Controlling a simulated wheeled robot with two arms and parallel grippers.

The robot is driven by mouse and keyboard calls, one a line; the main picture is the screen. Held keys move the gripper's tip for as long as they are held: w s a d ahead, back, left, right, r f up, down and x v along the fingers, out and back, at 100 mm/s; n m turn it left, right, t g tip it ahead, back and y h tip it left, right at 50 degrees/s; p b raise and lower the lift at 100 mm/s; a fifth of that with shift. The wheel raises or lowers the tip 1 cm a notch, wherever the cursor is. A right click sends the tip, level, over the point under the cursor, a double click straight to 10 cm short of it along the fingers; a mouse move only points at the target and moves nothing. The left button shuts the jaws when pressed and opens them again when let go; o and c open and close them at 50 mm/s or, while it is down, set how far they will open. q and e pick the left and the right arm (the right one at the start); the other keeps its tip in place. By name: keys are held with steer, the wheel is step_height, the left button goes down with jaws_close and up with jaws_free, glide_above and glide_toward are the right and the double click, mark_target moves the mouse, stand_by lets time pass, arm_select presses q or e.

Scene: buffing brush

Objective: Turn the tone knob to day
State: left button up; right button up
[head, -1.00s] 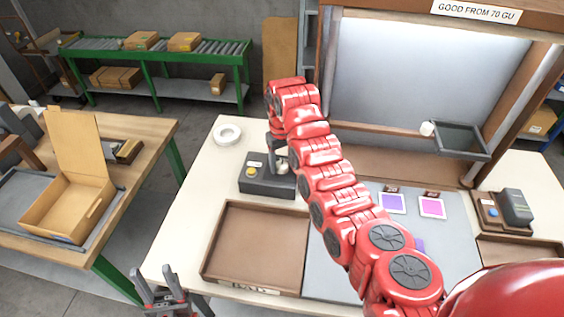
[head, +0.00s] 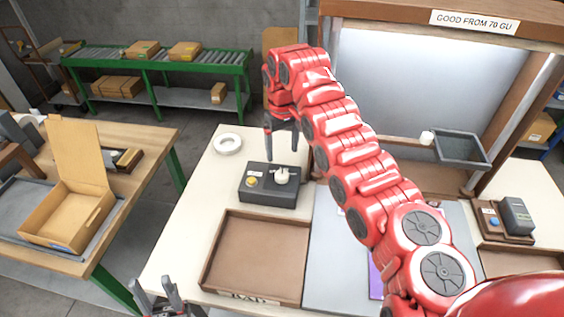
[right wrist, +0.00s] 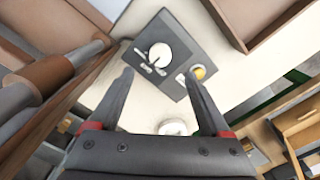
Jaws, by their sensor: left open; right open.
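The tone knob (head: 281,175) is a round white knob on top of a dark grey control box (head: 268,199), beside a yellow button (head: 252,181). In the right wrist view the knob (right wrist: 160,55) shows a dark pointer line, with small labels beside it that are too small to read. My right gripper (head: 281,150) is open and empty, above and behind the box, its fingers pointing down. In the right wrist view its two fingers (right wrist: 160,82) are apart, and the knob lies beyond their tips. My left gripper (head: 160,290) is open and empty at the bottom edge.
A white ring (head: 228,144) lies behind the box. A brown tray (head: 256,254) is in front of it. A wooden frame with a bright panel (head: 400,85) stands to the right. Bare white table (head: 200,205) lies left of the box.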

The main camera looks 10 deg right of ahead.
step_height(320, 180, up, 8)
stand_by(0.4)
